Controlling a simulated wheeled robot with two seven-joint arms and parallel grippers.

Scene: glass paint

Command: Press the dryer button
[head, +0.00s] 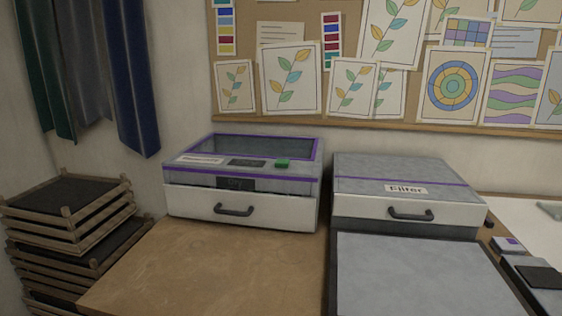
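The dryer (243,211) is a grey box with purple trim and a glass top, at the back left of the table. Its white front drawer with a dark handle looks shut. A small green button (282,163) sits on the right of its sloped top panel, beside a dark display (246,163) and a white label strip. Neither of my grippers is in view.
A grey box labelled "Filter" (405,189) stands right of the dryer, with a grey flat panel (418,275) in front. The wooden tabletop (215,270) before the dryer is clear. Stacked wooden racks (75,222) stand at left. Small dark devices (538,276) lie at right.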

